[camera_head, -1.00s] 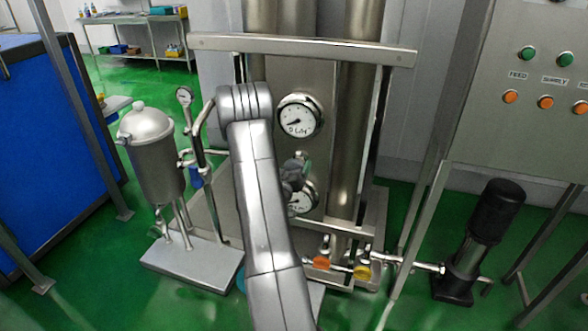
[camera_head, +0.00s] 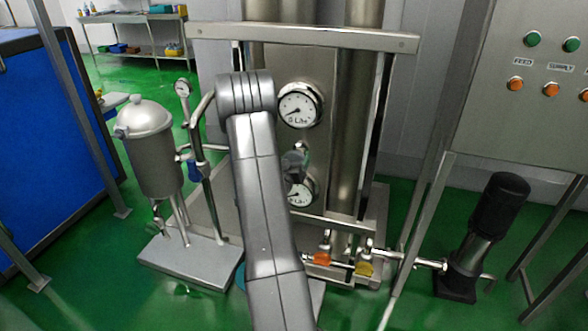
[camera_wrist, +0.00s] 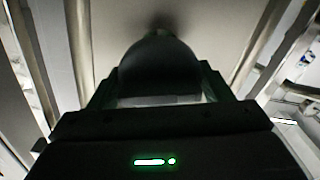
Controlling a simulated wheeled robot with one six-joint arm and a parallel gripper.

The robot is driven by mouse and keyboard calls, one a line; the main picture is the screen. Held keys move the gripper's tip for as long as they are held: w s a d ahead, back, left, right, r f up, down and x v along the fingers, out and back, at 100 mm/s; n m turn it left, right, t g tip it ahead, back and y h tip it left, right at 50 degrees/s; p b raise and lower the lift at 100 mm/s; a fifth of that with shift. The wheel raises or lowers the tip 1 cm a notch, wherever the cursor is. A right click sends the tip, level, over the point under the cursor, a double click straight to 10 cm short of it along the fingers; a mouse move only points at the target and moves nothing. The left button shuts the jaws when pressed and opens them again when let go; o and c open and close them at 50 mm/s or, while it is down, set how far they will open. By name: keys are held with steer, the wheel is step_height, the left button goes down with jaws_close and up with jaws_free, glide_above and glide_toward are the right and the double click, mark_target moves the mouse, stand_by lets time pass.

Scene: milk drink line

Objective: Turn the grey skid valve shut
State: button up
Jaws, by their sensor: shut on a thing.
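In the wrist view, the grey skid valve's dark rounded knob (camera_wrist: 160,62) sits between the fingers of my gripper (camera_wrist: 160,88), in front of a pale metal panel. The gripper is shut on it. The knob's far side and stem are mostly hidden, so I cannot tell its turn angle. In the head view, my arm rises in front of the steel skid (camera_head: 330,215). A dark grey part (camera_head: 293,166) shows beside the arm between the two gauges; I cannot tell if it is knob or wrist.
The upper dial gauge (camera_head: 299,105) is clear; the lower gauge (camera_head: 301,191) is partly covered. Orange (camera_head: 322,259) and yellow (camera_head: 365,269) valves sit low on the skid. A steel vessel (camera_head: 148,150) stands left. A black pump (camera_head: 490,225) and control panel (camera_head: 540,95) are right.

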steer(key=m+b, duration=0.2)
steer(key=b, duration=0.2)
steer(key=shift+f, duration=0.2)
steer(key=shift+r+m+b, duration=0.2)
steer(key=shift+m+b, duration=0.35)
steer(key=shift+m, duration=0.15)
steer(key=shift+r, duration=0.1)
steer(key=o, duration=0.7)
steer(key=shift+o, duration=0.2)
steer(key=v, duration=1.4)
